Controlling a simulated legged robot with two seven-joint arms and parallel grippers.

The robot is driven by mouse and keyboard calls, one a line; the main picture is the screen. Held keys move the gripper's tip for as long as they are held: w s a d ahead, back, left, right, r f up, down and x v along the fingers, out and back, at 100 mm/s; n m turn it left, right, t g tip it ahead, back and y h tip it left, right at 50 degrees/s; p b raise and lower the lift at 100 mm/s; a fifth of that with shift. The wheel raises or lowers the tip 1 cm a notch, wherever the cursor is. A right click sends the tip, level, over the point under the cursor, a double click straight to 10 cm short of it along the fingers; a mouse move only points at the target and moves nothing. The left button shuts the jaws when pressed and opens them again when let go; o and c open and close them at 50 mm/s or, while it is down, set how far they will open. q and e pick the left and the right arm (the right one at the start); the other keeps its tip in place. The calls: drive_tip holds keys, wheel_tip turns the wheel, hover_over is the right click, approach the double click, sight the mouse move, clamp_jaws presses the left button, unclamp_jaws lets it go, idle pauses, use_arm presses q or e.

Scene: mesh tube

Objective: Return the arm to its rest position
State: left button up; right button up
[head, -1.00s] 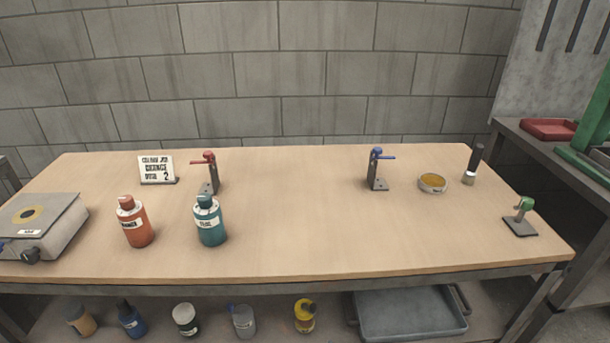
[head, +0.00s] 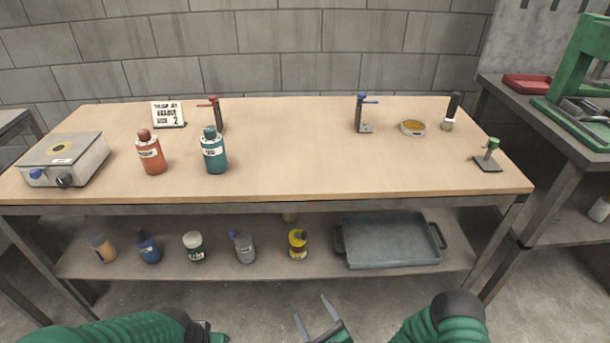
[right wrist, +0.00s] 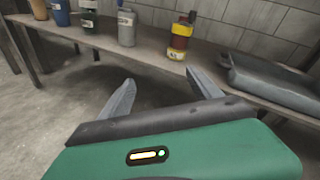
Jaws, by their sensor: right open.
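My right gripper (head: 316,318) is at the bottom of the head view, low in front of the bench. Its two grey fingers are spread and empty; the right wrist view (right wrist: 160,85) shows them apart with bare floor and the lower shelf beyond. My left arm shows at the bottom left of the head view, but its fingers cannot be made out there. Neither arm is over the tabletop.
The wooden bench (head: 290,178) carries an orange bottle (head: 150,155), a teal bottle (head: 214,155), a hot-plate-like box (head: 65,160), and red (head: 216,115) and blue (head: 362,115) clamps. The lower shelf holds several bottles and a grey tray (head: 390,242). The tabletop's middle is clear.

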drive_tip(key=s+d+r+n+g+h, duration=0.25)
drive_tip(key=d+n+g, duration=0.2)
drive_tip(key=n, duration=0.55)
drive_tip(key=s+d+r+n+g+h, duration=0.1)
drive_tip(key=d+r+n+g+h, duration=0.2)
drive_tip(key=d+n, duration=0.45)
drive_tip(key=s+d+r+n+g, duration=0.5)
drive_tip(key=s+r+n, duration=0.4)
drive_tip(key=s, duration=0.4)
drive_tip(key=w+a+p+v, duration=0.1)
drive_tip(key=w+p+v, duration=0.2)
drive_tip(key=p+v, duration=1.2)
drive_tip(key=w+a+r+p+v, duration=0.1)
drive_tip(key=w+p+v, duration=0.2)
drive_tip(key=p+v, duration=1.2)
drive_tip(key=shift+r+h+p, duration=0.45)
drive_tip(key=shift+r+p, duration=0.05)
drive_tip(key=shift+r, duration=0.05)
